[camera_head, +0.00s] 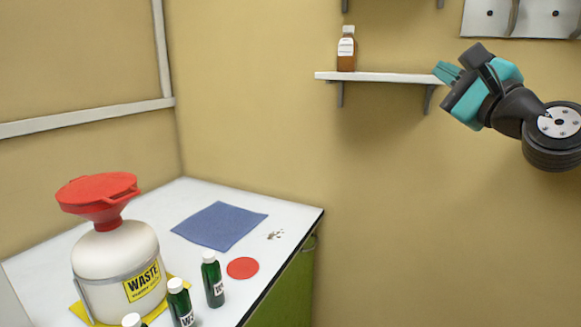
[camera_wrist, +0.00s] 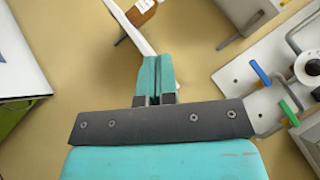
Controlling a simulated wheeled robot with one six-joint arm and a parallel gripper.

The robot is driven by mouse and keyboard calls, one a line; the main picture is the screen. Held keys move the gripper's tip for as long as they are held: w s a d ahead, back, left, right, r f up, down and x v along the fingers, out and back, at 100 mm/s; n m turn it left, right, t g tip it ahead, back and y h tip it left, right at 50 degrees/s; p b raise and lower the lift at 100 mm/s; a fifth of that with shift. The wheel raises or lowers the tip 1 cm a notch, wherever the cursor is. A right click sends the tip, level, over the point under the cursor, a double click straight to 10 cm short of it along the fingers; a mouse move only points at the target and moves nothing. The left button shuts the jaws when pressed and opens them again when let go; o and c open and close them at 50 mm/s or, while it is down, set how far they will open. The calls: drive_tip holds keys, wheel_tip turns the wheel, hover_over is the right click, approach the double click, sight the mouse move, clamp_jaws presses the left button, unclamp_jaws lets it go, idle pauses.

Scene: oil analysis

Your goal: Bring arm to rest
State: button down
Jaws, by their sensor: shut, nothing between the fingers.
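My gripper (camera_head: 447,72) is raised at the upper right of the head view, at about the height of the wall shelf and near its right end. I cannot tell how far in front of the shelf it is. In the wrist view the two teal fingers (camera_wrist: 156,78) are together with nothing between them. My arm comes in from the right edge of the head view, bent, with its links partly cut off.
A brown bottle (camera_head: 347,50) stands on the white shelf (camera_head: 375,77). Below left, the counter (camera_head: 163,200) holds a waste canister (camera_head: 113,262) with a red funnel (camera_head: 100,195), green bottles (camera_head: 212,280), a blue cloth (camera_head: 220,225) and a red disc (camera_head: 242,268). Wall below the shelf is clear.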

drive_tip(key=s+a+f+n+g+y, duration=0.2)
drive_tip(key=s+a+f+n+g, duration=1.1)
drive_tip(key=f+n, duration=0.25)
drive_tip(key=s+d+f+n+g+h, duration=0.1)
drive_tip(key=s+f+n+g+h, duration=0.2)
drive_tip(key=s, duration=0.4)
drive_tip(key=s+d+f+n+g+h, duration=0.2)
drive_tip(key=s+f+n+g+h, duration=0.1)
drive_tip(key=s+f+n+g, duration=0.1)
drive_tip(key=s+f+n, duration=0.1)
drive_tip(key=s+n, duration=0.1)
drive_tip(key=s, duration=0.1)
drive_tip(key=shift+f+n+g, duration=0.25)
drive_tip(key=shift+n+g, duration=0.05)
drive_tip(key=shift+n, duration=0.05)
drive_tip(key=c, duration=1.8)
unclamp_jaws()
drive_tip(key=shift+s, duration=0.1)
drive_tip(key=shift+c, duration=0.2)
